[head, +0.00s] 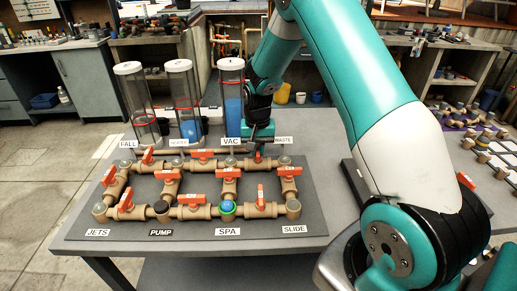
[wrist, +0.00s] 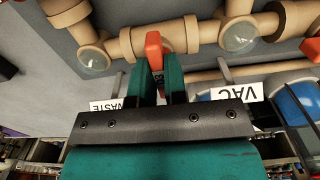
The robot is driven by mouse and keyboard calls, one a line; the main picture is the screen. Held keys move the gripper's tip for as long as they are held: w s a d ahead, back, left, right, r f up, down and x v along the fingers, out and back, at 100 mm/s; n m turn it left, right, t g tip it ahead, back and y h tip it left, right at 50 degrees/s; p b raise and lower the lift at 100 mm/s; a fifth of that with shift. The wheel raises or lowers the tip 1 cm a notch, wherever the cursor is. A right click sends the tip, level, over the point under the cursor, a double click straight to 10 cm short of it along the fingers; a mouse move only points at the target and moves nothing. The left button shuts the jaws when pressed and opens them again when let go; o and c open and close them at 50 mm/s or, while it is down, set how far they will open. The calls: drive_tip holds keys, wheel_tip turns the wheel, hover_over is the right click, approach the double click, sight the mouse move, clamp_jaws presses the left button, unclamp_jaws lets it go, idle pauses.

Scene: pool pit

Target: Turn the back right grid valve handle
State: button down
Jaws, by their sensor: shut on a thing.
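The back right grid valve has an orange handle (wrist: 153,46) on a tan pipe, between the VAC and WASTE labels. In the wrist view the handle shows between the two teal fingers of my gripper (wrist: 158,76), which is shut on it. The handle looks roughly crosswise to its pipe. In the head view my gripper (head: 257,146) reaches down over the back right of the pipe grid (head: 180,210), and it mostly hides this handle.
Other orange handles sit close by, including the back middle one (head: 203,153) and the right side one (head: 289,171). Clear cylinders stand behind the grid, the nearest being the VAC cylinder (head: 231,95).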

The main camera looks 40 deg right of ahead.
sight(258, 149)
drive_tip(key=c, duration=1.2)
unclamp_jaws()
drive_tip(key=shift+s+d, duration=0.1)
drive_tip(key=shift+o, duration=0.2)
drive_tip(key=shift+r, duration=0.2)
wheel_tip(258, 149, up, 17)
drive_tip(key=b, duration=0.2)
